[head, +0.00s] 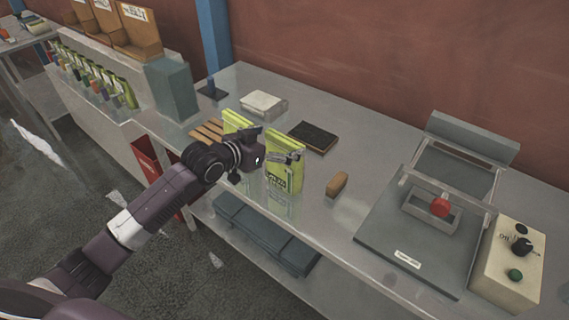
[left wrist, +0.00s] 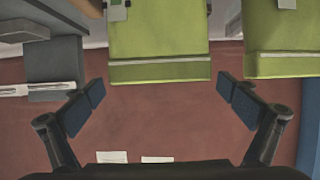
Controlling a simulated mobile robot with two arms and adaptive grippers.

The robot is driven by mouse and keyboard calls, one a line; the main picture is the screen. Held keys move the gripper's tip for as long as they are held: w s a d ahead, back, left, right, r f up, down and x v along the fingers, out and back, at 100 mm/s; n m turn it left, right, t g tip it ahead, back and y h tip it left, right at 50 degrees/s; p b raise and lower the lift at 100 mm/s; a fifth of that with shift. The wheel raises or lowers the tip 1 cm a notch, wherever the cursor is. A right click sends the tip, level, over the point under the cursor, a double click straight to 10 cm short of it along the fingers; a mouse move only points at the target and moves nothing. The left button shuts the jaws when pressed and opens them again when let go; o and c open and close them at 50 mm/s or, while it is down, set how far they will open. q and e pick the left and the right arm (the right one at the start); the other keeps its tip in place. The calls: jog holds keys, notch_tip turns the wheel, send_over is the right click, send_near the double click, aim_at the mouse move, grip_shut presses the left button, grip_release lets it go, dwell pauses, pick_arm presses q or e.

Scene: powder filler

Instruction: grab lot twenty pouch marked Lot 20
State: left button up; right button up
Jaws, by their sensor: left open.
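Two yellow-green pouches stand upright on the metal bench in the head view. The nearer pouch (head: 284,175) has dark lettering on its front that I cannot read for certain, so I cannot tell which one is Lot 20. The other pouch (head: 236,121) stands behind it to the left. In the left wrist view a pouch (left wrist: 160,35) lies between the lines of the open fingers (left wrist: 160,98), mostly beyond the tips. The second pouch (left wrist: 284,35) is to its right. My right gripper is not in view.
Right of the pouches are a brown block (head: 337,185), a dark pad (head: 313,137) and a sealer-like machine (head: 420,225). Wooden strips (head: 207,131) and a white tray (head: 263,102) lie left and behind. More pouches (head: 95,75) stand in a row at far left.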

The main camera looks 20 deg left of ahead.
pick_arm(q)
jog(key=shift+c, duration=0.4)
jog(key=shift+r, duration=0.1)
jog(key=c, duration=1.5)
jog(key=shift+o, duration=0.2)
